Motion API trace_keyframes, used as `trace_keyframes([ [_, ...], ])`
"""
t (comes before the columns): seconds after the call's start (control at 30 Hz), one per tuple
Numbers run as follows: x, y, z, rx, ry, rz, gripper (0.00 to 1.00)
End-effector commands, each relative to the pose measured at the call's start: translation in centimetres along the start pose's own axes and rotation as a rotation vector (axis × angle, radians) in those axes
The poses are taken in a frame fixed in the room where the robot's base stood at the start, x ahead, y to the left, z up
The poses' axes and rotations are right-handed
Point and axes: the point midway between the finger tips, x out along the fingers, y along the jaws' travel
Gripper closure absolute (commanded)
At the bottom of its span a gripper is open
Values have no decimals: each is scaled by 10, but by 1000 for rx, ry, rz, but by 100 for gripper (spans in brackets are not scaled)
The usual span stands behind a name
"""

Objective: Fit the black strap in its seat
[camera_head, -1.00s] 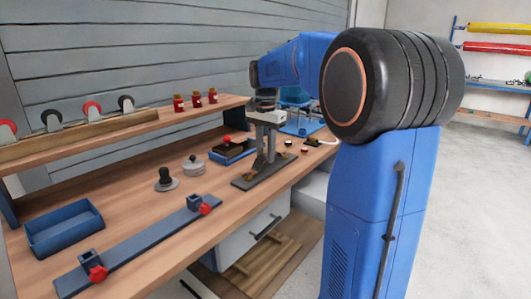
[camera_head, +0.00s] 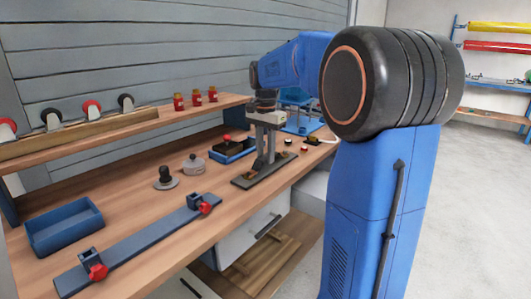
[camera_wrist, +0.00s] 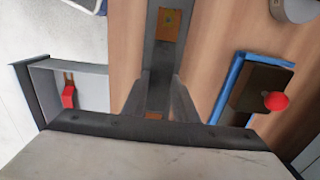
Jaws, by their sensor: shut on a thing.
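My gripper (camera_head: 265,158) points down over the bench, and its fingers are shut on the black strap. The strap is mostly hidden between the fingers, and it shows only as a dark strip in the wrist view (camera_wrist: 158,85). A long dark grey plate with brass-coloured pads (camera_head: 245,181) lies under the fingertips on the bench. One pad shows at the plate's far end in the wrist view (camera_wrist: 168,24), and another lies close to the fingers. I cannot tell whether the strap touches the plate or is seated.
A blue tray (camera_head: 247,153) with a dark block and red knob is just behind the plate. A grey round pot (camera_head: 194,166) and black-knobbed piece (camera_head: 166,179) stand left. A blue rail (camera_head: 145,243) with red clamps and an empty blue bin (camera_head: 65,232) lie farther left.

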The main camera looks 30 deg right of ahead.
Motion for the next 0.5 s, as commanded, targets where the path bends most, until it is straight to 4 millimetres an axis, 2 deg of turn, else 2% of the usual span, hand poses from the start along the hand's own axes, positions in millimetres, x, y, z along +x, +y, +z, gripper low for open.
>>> trace_keyframes([
  [0.33,1,0,0,0,0,0,97],
  [0.37,1,0,0,0,0,0,69],
  [0.4,1,0,0,0,0,0,60],
  [0.43,1,0,0,0,0,0,52],
  [0.5,1,0,0,0,0,0,52],
])
